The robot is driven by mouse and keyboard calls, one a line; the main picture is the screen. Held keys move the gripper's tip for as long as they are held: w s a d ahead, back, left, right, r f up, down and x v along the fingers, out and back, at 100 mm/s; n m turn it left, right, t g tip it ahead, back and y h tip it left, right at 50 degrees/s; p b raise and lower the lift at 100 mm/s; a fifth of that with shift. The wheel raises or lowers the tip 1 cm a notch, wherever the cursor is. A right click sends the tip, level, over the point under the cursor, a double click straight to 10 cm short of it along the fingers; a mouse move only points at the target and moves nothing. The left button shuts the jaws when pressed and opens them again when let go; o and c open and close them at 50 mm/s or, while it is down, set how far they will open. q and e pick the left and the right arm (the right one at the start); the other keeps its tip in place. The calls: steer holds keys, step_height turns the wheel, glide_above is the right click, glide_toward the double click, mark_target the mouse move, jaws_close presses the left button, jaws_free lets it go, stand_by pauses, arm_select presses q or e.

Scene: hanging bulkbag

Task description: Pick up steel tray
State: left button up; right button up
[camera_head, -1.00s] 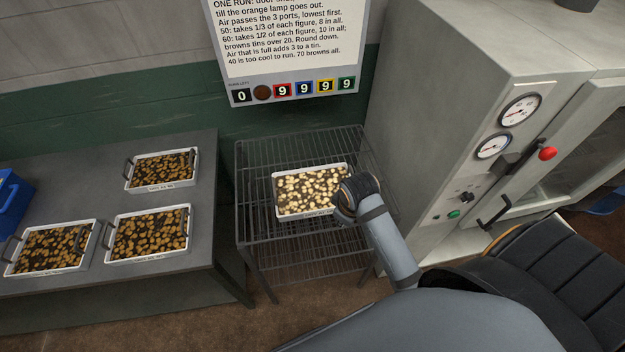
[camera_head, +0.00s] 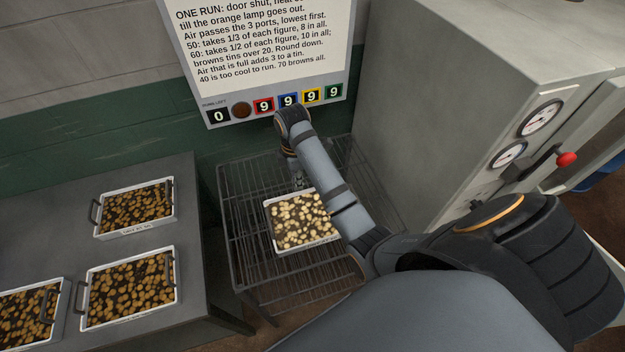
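A steel tray (camera_head: 277,247) with pale pieces in it lies on the wire rack (camera_head: 238,205) at the centre. My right arm reaches over it from the lower right and covers its right side. My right gripper (camera_head: 298,183) points down at the tray's back edge; it is small and partly hidden by my arm, so I cannot tell whether its fingers are open or touching the tray. Three similar trays with browner pieces stand on the dark table: one at the back (camera_head: 135,231), one in front (camera_head: 133,318), one at the left edge (camera_head: 66,300). My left gripper is not in view.
A grey oven cabinet (camera_head: 430,90) with two gauges and a red-knobbed lever (camera_head: 566,159) stands right of the rack. A notice board (camera_head: 265,50) with number tiles hangs behind it. The dark table (camera_head: 60,205) stands left, with a gap before the rack.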

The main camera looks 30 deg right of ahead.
steer(key=shift+f, duration=0.4)
steer(key=shift+w+f, duration=0.1)
steer(key=shift+f, duration=0.2)
steer(key=shift+w+f, duration=0.15)
steer(key=shift+f, duration=0.05)
steer(key=shift+d+f+p, duration=0.25)
steer(key=shift+f+p, duration=0.65)
steer(key=shift+p, duration=0.15)
step_height(320, 180, down, 3)
steer(key=shift+d+r+p, duration=0.15)
steer(key=shift+r+p, duration=0.05)
steer(key=shift+p, duration=0.1)
steer(key=shift+f, duration=0.35)
jaws_close()
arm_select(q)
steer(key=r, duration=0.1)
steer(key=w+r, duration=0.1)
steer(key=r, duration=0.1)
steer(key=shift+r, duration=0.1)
arm_select(e)
steer(key=shift+w+r, duration=0.1)
